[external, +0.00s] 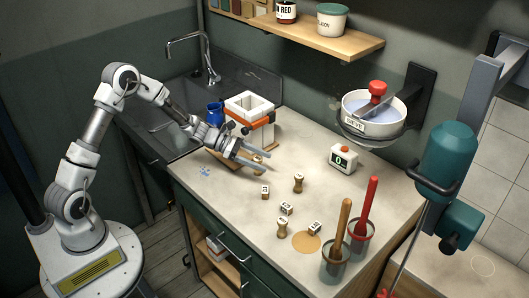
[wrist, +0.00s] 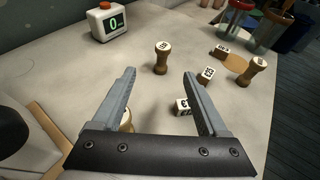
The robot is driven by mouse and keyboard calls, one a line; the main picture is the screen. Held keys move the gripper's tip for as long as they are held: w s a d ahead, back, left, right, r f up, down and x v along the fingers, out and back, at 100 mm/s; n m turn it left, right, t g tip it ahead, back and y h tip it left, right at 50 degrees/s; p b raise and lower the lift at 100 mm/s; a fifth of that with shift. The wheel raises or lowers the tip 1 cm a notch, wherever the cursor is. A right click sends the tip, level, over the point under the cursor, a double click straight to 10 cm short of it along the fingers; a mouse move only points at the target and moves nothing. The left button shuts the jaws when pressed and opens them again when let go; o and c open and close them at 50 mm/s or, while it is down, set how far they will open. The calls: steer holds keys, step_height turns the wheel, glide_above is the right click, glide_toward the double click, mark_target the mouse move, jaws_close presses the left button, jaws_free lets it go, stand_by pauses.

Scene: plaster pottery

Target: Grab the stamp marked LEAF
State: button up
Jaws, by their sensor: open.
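Several small wooden stamps with white, dark-marked ends are on the worktop; I cannot read which is LEAF. One stamp (external: 298,183) stands upright beyond my fingertips; it also shows in the wrist view (wrist: 161,57). Others are a stamp (external: 265,191) lying at the left, a tilted one (external: 286,209), an upright one (external: 282,229) at the front and a lying one (external: 315,228). Another stamp (wrist: 127,119) is partly hidden by my left finger in the wrist view. My gripper (external: 267,161) is open and empty above the worktop; its fingers spread wide in the wrist view (wrist: 159,74).
A white timer (external: 344,158) stands behind the stamps. Two containers with a wooden-handled tool (external: 341,228) and a red-handled tool (external: 368,208) stand front right. A white mould block (external: 249,106) and blue jug (external: 215,114) are behind my gripper. A bowl (external: 372,128) hangs on the wall.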

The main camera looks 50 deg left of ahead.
mark_target(299, 183)
steer(key=x, duration=1.1)
steer(key=shift+d, duration=0.1)
steer(key=shift+s+x, duration=0.1)
steer(key=shift+x, duration=1.4)
steer(key=shift+s+x, duration=0.15)
steer(key=shift+x, duration=1.4)
steer(key=shift+d+r, duration=0.15)
steer(key=shift+d, duration=0.05)
jaws_close()
